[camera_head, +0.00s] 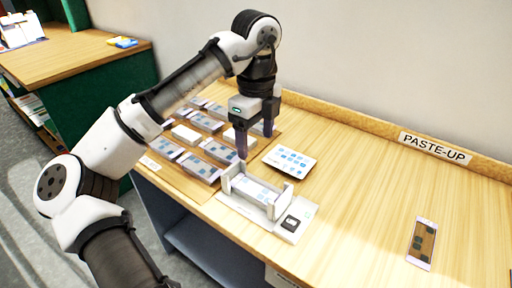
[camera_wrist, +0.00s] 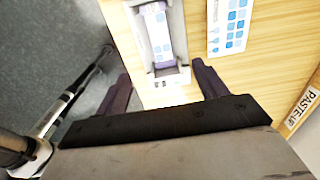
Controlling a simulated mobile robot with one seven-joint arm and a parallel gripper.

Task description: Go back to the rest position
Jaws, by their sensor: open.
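My gripper (camera_head: 256,140) is above the wooden table (camera_head: 365,190), pointing down, with its fingers apart and nothing between them. In the wrist view my gripper (camera_wrist: 160,88) also shows open, with a finger at either side. Just in front of it stands a white holder (camera_head: 277,208) with upright ends, and a card with blue squares (camera_head: 255,189) lies in it. The holder also shows in the wrist view (camera_wrist: 183,40), beyond the fingertips. My arm reaches in from the lower left.
Several stacks of cards (camera_head: 200,166) lie on a board left of the holder. A white sheet with blue squares (camera_head: 290,160) lies behind it. A phone-like card (camera_head: 421,243) lies at the right. A "PASTE-UP" sign (camera_head: 435,148) is on the back ledge. The table's right middle is clear.

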